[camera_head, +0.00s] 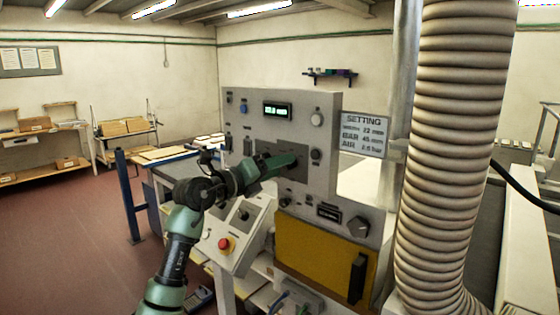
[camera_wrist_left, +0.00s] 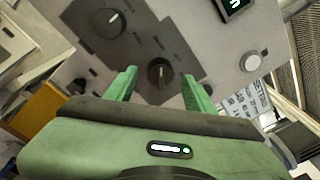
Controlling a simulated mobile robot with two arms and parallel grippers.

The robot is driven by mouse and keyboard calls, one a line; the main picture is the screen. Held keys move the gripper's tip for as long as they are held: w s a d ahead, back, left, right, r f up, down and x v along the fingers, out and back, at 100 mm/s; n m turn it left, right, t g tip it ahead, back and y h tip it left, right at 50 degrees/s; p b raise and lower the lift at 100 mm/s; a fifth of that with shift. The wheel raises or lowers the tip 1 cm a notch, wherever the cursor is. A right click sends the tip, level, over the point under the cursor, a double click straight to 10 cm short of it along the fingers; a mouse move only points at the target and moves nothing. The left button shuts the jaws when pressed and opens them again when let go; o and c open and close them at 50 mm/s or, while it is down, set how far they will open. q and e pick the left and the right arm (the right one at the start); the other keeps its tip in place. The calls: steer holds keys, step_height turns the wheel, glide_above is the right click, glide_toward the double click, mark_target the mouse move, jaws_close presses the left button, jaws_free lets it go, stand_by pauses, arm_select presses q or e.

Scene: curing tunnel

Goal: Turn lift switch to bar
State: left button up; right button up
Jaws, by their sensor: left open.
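A grey control panel (camera_head: 247,122) carries several knobs and a small green-lit display (camera_head: 277,110). My left arm reaches to its front, and my left gripper (camera_head: 284,162) is at a dark plate on the panel, hiding part of it. In the left wrist view, a black rotary knob (camera_wrist_left: 159,72) with a pale mark sits between the two green fingers of my open left gripper (camera_wrist_left: 161,84). The fingers appear apart from it on both sides. A second dark knob (camera_wrist_left: 114,20) with a white mark is at upper left. I cannot read which knob is the lift switch.
A setting sign (camera_head: 362,133) hangs right of the panel. A large ribbed hose (camera_head: 450,130) stands at right. Below are a yellow door (camera_head: 318,255) and a sloped box with a red button (camera_head: 225,244). Floor at left is clear.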

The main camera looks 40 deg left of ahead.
arm_select(q)
steer(key=shift+w+d, duration=0.1)
steer(key=shift+w, duration=0.3)
jaws_close()
